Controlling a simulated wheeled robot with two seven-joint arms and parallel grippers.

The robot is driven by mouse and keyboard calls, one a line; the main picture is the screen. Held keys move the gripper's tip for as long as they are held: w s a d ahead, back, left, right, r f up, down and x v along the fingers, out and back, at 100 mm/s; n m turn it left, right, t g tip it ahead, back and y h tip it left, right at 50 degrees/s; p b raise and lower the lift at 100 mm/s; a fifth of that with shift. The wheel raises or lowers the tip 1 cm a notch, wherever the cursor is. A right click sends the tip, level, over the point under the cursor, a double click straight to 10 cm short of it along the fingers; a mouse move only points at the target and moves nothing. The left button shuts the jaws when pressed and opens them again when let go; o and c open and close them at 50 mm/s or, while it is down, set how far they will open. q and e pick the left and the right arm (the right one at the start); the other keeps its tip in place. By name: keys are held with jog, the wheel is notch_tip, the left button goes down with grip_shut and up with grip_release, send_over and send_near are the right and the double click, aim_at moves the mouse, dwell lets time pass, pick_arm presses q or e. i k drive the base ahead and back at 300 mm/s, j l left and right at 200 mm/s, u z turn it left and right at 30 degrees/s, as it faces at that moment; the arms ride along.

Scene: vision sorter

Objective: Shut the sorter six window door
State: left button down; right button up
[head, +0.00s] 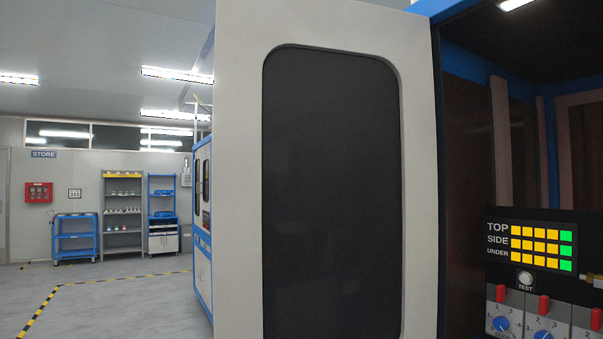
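The window door (420,200) is a tall pale grey panel with a large dark rounded window (332,190). It stands open in the middle of the head view, to the left of the sorter's opening. The sorter (445,120) has a blue frame and a dark interior on the right. No handle shows on the visible part of the door. Neither of my grippers is in view.
Inside the opening, a control panel (540,215) carries yellow and green lights, a test button (525,278) and blue knobs. Another blue and white machine (202,225) stands behind the door. Shelves (123,210) and a blue cart (75,236) stand far left; the floor before them is clear.

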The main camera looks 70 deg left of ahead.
aim_at(325, 201)
jog(key=k+j+z, duration=0.1)
jog(key=j, duration=0.3)
jog(key=k+j, duration=0.2)
jog(key=j, duration=0.2)
jog(key=k+j+z, duration=0.15)
jog(key=j, duration=0.25)
jog(key=k+j, duration=0.15)
jog(key=j, duration=0.25)
jog(key=k+j+z, duration=0.15)
jog(key=j, duration=0.2)
jog(key=k+j+z, duration=0.1)
jog(key=k+j, duration=0.15)
jog(key=j+z, duration=0.2)
jog(key=j, duration=1.5)
